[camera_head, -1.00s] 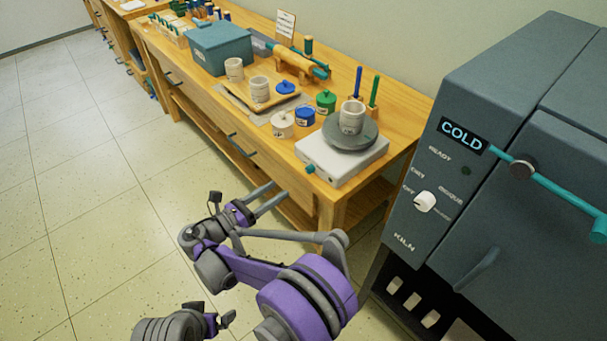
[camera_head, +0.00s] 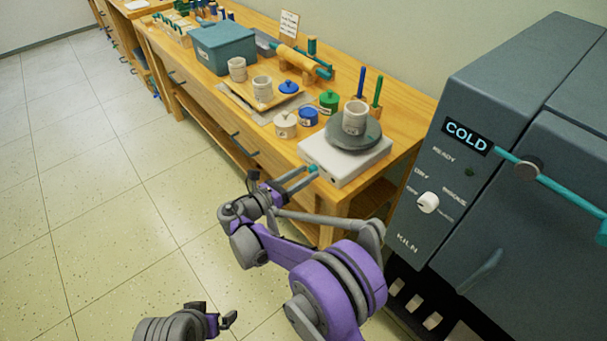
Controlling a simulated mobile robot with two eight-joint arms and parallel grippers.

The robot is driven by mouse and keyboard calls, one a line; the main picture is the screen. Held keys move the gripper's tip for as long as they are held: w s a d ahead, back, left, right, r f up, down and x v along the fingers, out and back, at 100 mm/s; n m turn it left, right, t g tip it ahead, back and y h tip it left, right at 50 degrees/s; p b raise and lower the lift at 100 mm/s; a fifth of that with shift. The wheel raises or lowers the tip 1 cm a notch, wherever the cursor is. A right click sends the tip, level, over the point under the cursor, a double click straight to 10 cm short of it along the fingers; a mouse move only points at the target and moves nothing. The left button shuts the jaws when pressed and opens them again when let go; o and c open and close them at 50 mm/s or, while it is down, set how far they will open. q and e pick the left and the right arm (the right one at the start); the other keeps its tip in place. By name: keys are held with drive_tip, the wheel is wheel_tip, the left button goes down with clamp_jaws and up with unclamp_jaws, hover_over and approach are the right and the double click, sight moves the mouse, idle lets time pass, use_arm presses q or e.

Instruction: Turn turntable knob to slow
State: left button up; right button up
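The turntable is a white box base (camera_head: 345,165) with a grey round wheel (camera_head: 367,139), at the right end of the wooden bench. A pale ribbed pot (camera_head: 355,118) stands on the wheel. The small teal knob (camera_head: 312,168) is on the base's front left side. My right gripper (camera_head: 312,172) reaches it from the lower left, its two fingers apart with their tips at the knob. I cannot tell whether they touch it, and the knob's setting is too small to read. My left gripper (camera_head: 218,320) is low at the bottom edge, away from the bench; its fingers are unclear.
A grey kiln (camera_head: 480,220) marked COLD stands close on the right, with a white knob and a teal handle bar. The floor at left is clear.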

clamp_jaws()
drive_tip(key=shift+m, duration=3.4)
drive_tip(key=shift+o, duration=1.1)
unclamp_jaws()
drive_tip(key=shift+s, duration=0.1)
